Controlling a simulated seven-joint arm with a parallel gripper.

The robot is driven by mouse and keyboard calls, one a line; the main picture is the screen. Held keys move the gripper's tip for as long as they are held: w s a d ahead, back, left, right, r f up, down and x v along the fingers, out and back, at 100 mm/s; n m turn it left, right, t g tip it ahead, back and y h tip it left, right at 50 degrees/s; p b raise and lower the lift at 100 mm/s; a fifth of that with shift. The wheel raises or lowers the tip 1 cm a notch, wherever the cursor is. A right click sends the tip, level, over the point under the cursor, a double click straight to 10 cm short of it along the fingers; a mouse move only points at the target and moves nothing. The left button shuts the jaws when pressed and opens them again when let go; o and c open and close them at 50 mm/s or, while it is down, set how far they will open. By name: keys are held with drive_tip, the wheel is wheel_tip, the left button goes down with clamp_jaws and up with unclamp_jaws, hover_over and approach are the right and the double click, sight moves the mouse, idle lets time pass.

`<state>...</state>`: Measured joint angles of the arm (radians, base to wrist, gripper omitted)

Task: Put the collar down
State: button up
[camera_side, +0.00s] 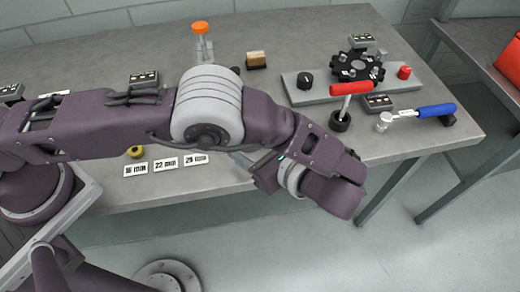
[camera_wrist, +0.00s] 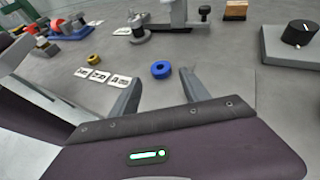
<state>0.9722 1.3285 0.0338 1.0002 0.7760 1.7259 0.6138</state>
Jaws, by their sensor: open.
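A blue ring-shaped collar (camera_wrist: 161,69) lies flat on the grey table in the wrist view, just beyond and between my fingertips. My gripper (camera_wrist: 161,84) is open, with its two grey fingers spread and nothing held between them. A smaller yellow collar (camera_wrist: 94,59) lies to the left, beside the cards; it also shows in the side view (camera_side: 135,151). Three white cards marked with sizes in mm (camera_side: 166,163) lie in a row near the table's front edge. In the side view my arm hides the blue collar and most of my fingers.
A post with an orange top (camera_side: 201,28) and a wooden block (camera_side: 256,62) stand farther back. A grey plate (camera_side: 312,95) carries a black knob, a dark wheel and a red knob. A red-handled tool (camera_side: 350,89) and a blue-handled tool (camera_side: 436,110) are at the right.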

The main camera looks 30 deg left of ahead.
drive_tip(key=v, duration=0.5)
drive_tip(key=shift+d+r, duration=0.1)
drive_tip(key=shift+d, duration=0.05)
drive_tip(key=a+r+n+g+h, duration=0.2)
drive_tip(key=a+r+n+h, duration=0.2)
drive_tip(key=a+r, duration=0.4)
drive_tip(key=a+r+n+g+h, duration=0.1)
drive_tip(key=a+r+n+h, duration=0.35)
drive_tip(key=r, duration=0.65)
drive_tip(key=s+a+r+n+t+h, duration=0.1)
drive_tip(key=s+a+n+t+h, duration=0.1)
drive_tip(key=s+a+n, duration=0.2)
drive_tip(key=s+a+r+n+t+h, duration=0.2)
drive_tip(key=s+a+n, duration=0.3)
drive_tip(key=s+n, duration=0.3)
drive_tip(key=s+t, duration=0.1)
drive_tip(key=s, duration=0.3)
drive_tip(key=shift+a+r, duration=0.3)
drive_tip(key=shift+a, duration=0.05)
